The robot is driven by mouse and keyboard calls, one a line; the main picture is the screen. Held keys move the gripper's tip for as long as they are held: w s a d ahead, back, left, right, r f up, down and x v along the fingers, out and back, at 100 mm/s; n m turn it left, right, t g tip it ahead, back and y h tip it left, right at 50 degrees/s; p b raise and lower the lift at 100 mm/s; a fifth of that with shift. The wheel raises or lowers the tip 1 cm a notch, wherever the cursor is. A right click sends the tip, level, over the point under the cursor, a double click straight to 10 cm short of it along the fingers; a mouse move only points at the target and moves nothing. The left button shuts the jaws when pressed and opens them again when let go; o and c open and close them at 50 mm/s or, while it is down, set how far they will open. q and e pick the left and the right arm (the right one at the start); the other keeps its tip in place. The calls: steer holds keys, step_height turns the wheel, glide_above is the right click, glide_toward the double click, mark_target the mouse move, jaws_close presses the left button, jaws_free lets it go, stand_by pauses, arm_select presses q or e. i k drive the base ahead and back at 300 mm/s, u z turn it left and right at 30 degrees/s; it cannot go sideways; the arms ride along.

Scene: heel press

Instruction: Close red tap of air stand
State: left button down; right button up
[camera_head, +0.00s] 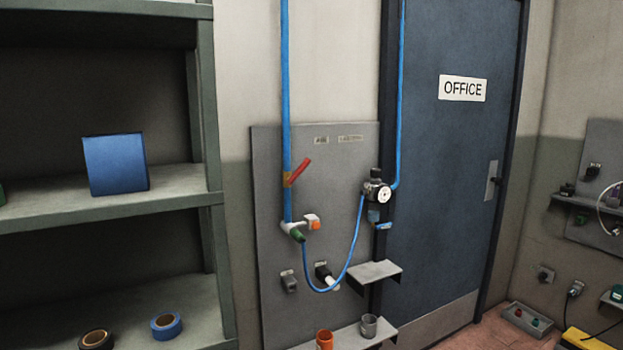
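The red tap lever (299,171) is on the blue vertical air pipe (286,90) of the grey air stand panel (266,230), left of the door. The lever sticks out from a brass-coloured valve body, tilted up and to the right. Below it the pipe ends at a white fitting with a green connector (297,235). A thin blue hose (345,270) loops from there up to a regulator with a round gauge (382,195). Neither of my grippers is in view.
Grey shelves (190,200) at left hold a blue box (115,164) and tape rolls (166,326). A small shelf (374,272) juts out; an orange mug (324,339) and grey mug (369,325) stand lower. The office door (440,200) is shut. A floor tray (527,320) lies right.

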mark_target(305, 164)
steer(key=z, duration=0.45)
steer(key=i, duration=0.6)
steer(key=z, duration=0.5)
steer(key=i, duration=0.9)
steer(key=u, duration=0.35)
